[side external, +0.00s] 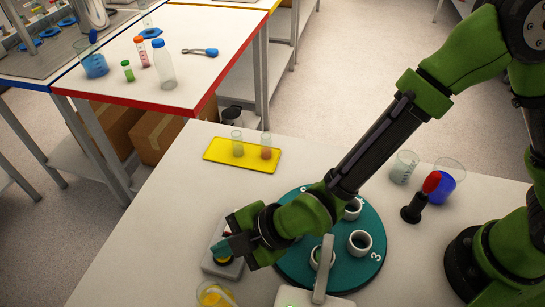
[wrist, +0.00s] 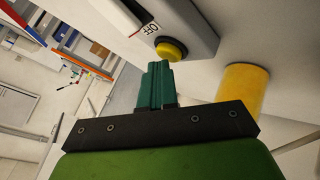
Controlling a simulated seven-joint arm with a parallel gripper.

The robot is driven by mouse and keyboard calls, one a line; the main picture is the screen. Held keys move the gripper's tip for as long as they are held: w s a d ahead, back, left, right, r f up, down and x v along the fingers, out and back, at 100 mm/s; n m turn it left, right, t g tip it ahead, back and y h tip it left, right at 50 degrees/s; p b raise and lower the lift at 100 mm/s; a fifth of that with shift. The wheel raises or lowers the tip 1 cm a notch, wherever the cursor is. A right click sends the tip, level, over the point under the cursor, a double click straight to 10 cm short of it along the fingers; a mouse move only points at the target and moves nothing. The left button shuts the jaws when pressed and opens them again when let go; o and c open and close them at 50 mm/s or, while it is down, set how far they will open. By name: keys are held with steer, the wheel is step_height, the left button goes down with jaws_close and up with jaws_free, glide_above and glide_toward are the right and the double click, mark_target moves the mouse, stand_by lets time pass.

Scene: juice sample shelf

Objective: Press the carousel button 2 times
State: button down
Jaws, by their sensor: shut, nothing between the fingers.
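The yellow carousel button (wrist: 171,50) sits on a grey box (wrist: 195,25) marked OFF in the wrist view. In the side view the button (side external: 222,261) is partly covered by my gripper (side external: 225,246). My gripper's teal fingers (wrist: 158,68) are shut together and empty. Their tips are right at the button's edge in the wrist view; I cannot tell whether they touch it. The teal round carousel (side external: 358,274) carries white ring holders and painted numbers, with the 3 at its right side. My arm hides part of it.
A beaker of yellow liquid (side external: 214,294) stands close to the button box; it also shows in the wrist view (wrist: 245,88). A grey post (side external: 323,268) rises at the carousel's front. A yellow tray (side external: 222,152) with two tubes lies behind. Beakers (side external: 447,183) stand at right.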

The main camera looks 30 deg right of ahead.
steer(key=shift+r, duration=0.95)
steer(key=shift+r, duration=0.1)
step_height(320, 180, up, 5)
steer(key=shift+f, duration=0.1)
stand_by(0.7)
